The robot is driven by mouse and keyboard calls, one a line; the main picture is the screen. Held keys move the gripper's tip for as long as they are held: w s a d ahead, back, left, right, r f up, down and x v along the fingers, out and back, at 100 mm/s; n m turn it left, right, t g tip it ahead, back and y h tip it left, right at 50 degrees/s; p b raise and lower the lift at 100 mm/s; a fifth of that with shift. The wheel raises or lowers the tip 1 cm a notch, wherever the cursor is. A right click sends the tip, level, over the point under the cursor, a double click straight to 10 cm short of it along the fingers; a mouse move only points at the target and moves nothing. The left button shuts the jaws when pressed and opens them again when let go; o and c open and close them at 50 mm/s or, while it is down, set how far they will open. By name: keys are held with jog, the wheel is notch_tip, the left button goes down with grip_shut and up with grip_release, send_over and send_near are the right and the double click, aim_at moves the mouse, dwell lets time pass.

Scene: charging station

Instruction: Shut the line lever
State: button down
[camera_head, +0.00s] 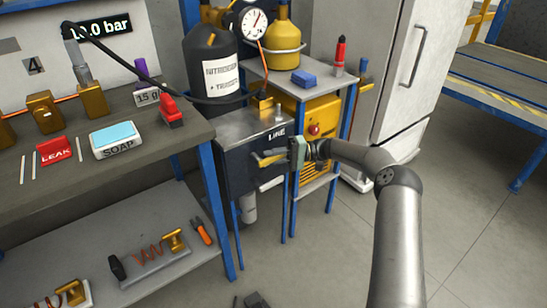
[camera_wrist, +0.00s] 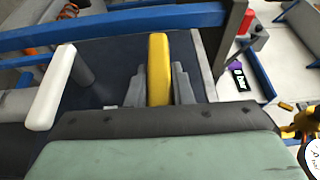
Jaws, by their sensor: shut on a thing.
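The yellow line lever (camera_wrist: 158,62) stands between the two grey fingers of my gripper (camera_wrist: 158,88) in the wrist view, and the fingers are shut on it. In the head view the lever (camera_head: 266,159) shows as a short yellow bar at the front of the dark box (camera_head: 235,165) marked LINE. There my gripper (camera_head: 275,160) reaches it from the right. The fingers and my wrist hide part of the lever and its pivot.
A pale handle (camera_wrist: 50,88) sticks out left of the lever in the wrist view. The workbench (camera_head: 100,170) stands to the left. A yellow unit (camera_head: 318,118) on a blue-legged stand is close behind my wrist. Open floor lies in front.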

jog(key=c, duration=1.3)
grip_release()
jog(key=d, duration=0.4)
jog(key=w+d, duration=0.1)
jog(key=d, duration=0.2)
jog(key=w+d, duration=0.1)
jog(key=d, duration=0.3)
jog(key=shift+w+d+f, duration=0.1)
jog(key=shift+d+f, duration=0.05)
jog(key=shift+d, duration=0.2)
